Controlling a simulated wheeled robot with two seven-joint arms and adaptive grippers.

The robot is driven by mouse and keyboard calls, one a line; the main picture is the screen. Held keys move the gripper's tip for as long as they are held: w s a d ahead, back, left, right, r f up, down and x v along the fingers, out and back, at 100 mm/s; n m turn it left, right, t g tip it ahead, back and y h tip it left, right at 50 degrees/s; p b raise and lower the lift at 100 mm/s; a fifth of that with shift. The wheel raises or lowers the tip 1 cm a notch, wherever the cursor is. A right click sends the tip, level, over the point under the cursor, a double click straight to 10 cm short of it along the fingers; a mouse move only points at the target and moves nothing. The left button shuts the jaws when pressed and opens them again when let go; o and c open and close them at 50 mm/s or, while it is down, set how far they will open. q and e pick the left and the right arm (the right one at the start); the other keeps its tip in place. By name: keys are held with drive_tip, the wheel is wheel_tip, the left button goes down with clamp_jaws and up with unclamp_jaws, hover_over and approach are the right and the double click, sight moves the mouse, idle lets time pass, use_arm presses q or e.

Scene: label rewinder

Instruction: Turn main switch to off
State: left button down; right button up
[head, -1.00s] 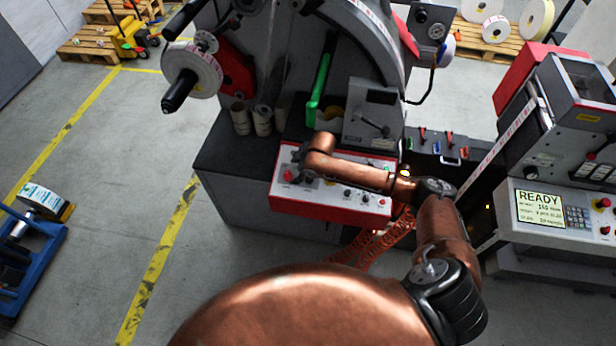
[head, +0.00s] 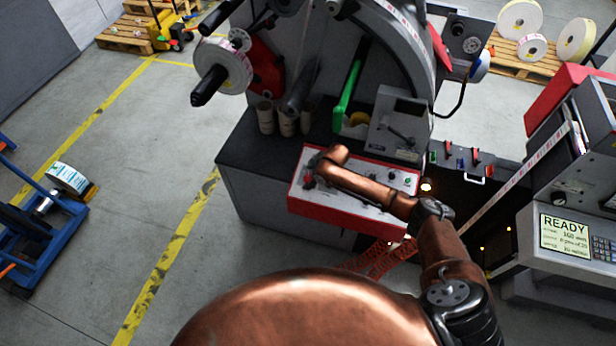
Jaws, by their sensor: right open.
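The control panel (head: 330,209), a white top in a red frame, is on the front of the rewinder in the head view. My right arm reaches over it from the right. My right gripper (head: 312,175) is at the panel's left end, small and dark, pointing down over the controls there. It is open. The main switch cannot be made out clearly; the gripper and wrist cover that left end. I cannot tell whether the gripper touches a knob. Small knobs and a green button (head: 407,181) show at the panel's right. My left gripper is out of view.
A dark worktop (head: 243,148) with cardboard cores (head: 286,122) lies behind the panel. A grey box with a lever (head: 398,125) stands behind it. A printer with a READY screen (head: 564,234) is at right. A blue cart (head: 50,240) stands at left; floor between is clear.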

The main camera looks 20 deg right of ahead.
drive_tip(key=shift+r, duration=0.1)
drive_tip(key=c, duration=1.2)
drive_tip(key=shift+o, duration=0.2)
drive_tip(key=shift+w+d+n+g+b, duration=0.1)
drive_tip(key=shift+w+n+g+b, duration=0.15)
drive_tip(key=shift+n+g+b, duration=0.65)
drive_tip(key=shift+n+b, duration=0.55)
drive_tip(key=shift+n, duration=0.85)
drive_tip(key=shift+r, duration=0.1)
drive_tip(key=o, duration=1.2)
drive_tip(key=shift+c, duration=0.2)
drive_tip(key=shift+s, duration=0.1)
